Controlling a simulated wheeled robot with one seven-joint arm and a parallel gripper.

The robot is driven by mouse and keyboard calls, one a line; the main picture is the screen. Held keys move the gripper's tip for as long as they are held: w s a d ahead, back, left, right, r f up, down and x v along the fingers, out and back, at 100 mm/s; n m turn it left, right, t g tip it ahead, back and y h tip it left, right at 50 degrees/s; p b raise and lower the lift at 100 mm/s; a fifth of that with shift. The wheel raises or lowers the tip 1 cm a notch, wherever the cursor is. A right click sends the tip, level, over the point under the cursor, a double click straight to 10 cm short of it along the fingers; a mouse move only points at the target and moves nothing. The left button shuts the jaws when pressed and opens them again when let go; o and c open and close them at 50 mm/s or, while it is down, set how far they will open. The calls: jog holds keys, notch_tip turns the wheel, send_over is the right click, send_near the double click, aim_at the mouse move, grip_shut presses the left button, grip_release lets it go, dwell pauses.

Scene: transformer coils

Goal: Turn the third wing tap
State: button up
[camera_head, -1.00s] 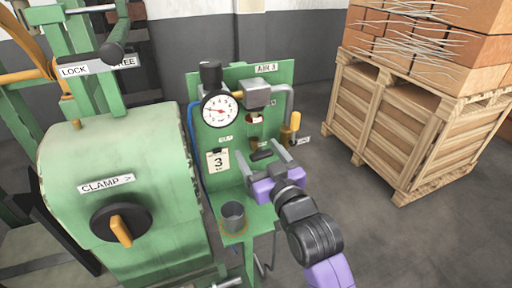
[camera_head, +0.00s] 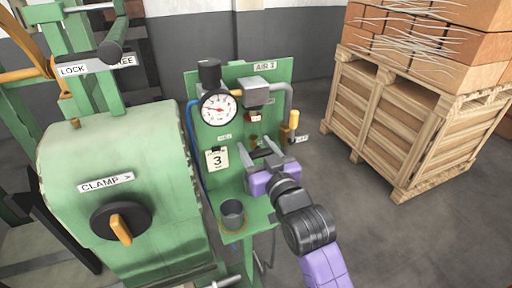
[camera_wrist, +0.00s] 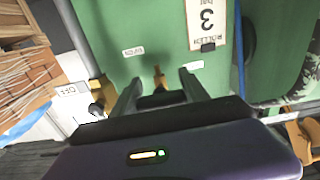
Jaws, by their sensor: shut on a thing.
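The wing tap has a brass body (camera_head: 254,141) on the front of the green panel (camera_head: 225,165) marked AIR 3. In the wrist view its brass stem (camera_wrist: 160,76) shows just beyond my fingers, with the dark wing (camera_wrist: 161,99) between them. My gripper (camera_head: 262,153) is shut on the wing from the front; it also shows in the wrist view (camera_wrist: 161,92). The fingers and shadow hide much of the wing, so its exact angle is hard to tell.
A round gauge (camera_head: 219,108) and a card with a 3 (camera_head: 217,160) are left of the tap. A yellow-handled lever (camera_head: 293,121) is close on the right. A grey cup (camera_head: 232,214) stands below. A wooden crate (camera_head: 400,130) stands at the right; floor between is clear.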

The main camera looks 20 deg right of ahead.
jog(key=o, duration=1.4)
jog(key=s+b, duration=0.1)
jog(key=s, duration=0.6)
jog(key=shift+s, duration=0.4)
